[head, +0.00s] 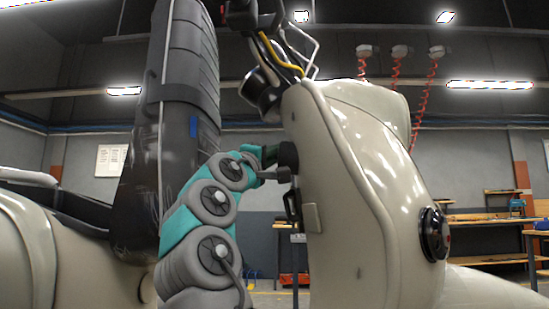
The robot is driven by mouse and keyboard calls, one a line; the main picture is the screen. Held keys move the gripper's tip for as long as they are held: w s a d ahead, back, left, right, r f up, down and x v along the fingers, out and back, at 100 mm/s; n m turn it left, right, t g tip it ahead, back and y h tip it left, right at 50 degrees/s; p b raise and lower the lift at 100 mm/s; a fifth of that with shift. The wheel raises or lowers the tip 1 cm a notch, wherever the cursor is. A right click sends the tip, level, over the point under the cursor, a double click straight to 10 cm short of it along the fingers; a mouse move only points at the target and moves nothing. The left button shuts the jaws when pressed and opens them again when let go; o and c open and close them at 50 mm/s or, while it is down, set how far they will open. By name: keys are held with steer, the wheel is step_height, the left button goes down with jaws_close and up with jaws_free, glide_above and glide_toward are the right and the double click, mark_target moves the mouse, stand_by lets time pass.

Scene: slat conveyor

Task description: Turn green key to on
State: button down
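I cannot make out a green key or a switch panel in the head view. A small dark green patch (267,155) shows mid-picture, partly hidden between a teal and grey jointed part and a black fitting; I cannot tell what it is. Large beige and black machine parts, which may be mine, fill the foreground and hide much of the middle.
Several coiled red hoses (432,92) hang from the ceiling at right. Workbenches (495,215) stand along the far right wall. A white notice (111,160) is on the left wall. Some floor shows low between the foreground parts.

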steer(key=shift+d, duration=0.15)
steer(key=shift+w+d+f+m+h+b, duration=0.1)
steer(key=shift+f+m+h+b, duration=0.05)
steer(key=shift+m+h+b, duration=0.3)
steer(key=shift+s+r+m+t+h, duration=0.1)
steer(key=shift+r+m+t+h, duration=0.1)
steer(key=shift+m+h, duration=0.35)
steer(key=shift+s+r+m+t+h, duration=0.1)
steer(key=shift+r+m+t+h, duration=0.15)
steer(key=shift+h, duration=0.45)
steer(key=shift+f, duration=0.1)
steer(key=c, duration=0.8)
jaws_free()
steer(key=shift+c, duration=0.2)
steer(key=shift+s, duration=0.1)
steer(key=b+v, duration=0.2)
steer(key=v, duration=0.5)
steer(key=shift+s+a+f, duration=0.2)
steer(key=shift+s+a, duration=0.05)
steer(key=shift+a, duration=0.05)
